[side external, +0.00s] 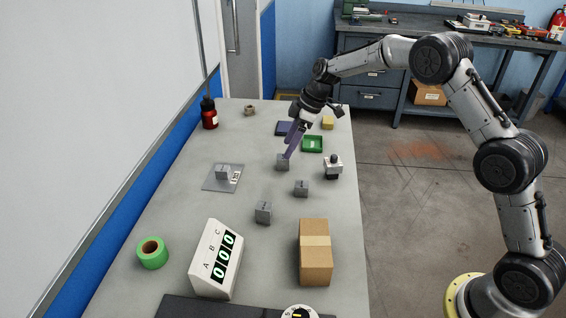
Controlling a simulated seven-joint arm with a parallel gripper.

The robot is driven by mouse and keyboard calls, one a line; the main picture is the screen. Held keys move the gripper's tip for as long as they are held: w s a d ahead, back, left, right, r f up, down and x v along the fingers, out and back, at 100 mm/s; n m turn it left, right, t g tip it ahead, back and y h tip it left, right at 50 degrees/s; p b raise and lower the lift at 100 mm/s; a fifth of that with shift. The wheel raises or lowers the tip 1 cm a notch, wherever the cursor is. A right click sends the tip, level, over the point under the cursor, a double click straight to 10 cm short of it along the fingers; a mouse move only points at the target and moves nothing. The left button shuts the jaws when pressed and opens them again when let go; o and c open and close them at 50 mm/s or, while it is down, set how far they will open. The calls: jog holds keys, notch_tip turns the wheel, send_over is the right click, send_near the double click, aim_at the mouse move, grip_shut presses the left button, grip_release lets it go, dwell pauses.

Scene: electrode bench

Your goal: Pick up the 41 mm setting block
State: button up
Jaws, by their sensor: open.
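Several small grey setting blocks are in the side external view. One block (281,164) stands right under my gripper's fingertips. A second block (301,189) stands nearer the camera and to the right, and a third block (263,213) is nearer still. A further grey block (222,172) sits on a flat grey plate (212,184) at the left. Their markings are too small to read, so I cannot tell which is 41 mm. My gripper (290,151) is open, with its long purple fingers tilted down at the first block. Whether they touch it or straddle it is unclear.
A green tray (312,144), a dark blue tray (284,129) and a yellow block (327,123) lie behind. A white device with a black knob (333,167) stands right. Nearer are a cardboard box (315,253), A-B-C display (216,259) and green tape roll (152,252).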

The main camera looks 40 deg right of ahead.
aim_at(283, 162)
jog(key=shift+x, duration=2.7)
jog(key=shift+s, duration=0.2)
grip_shut()
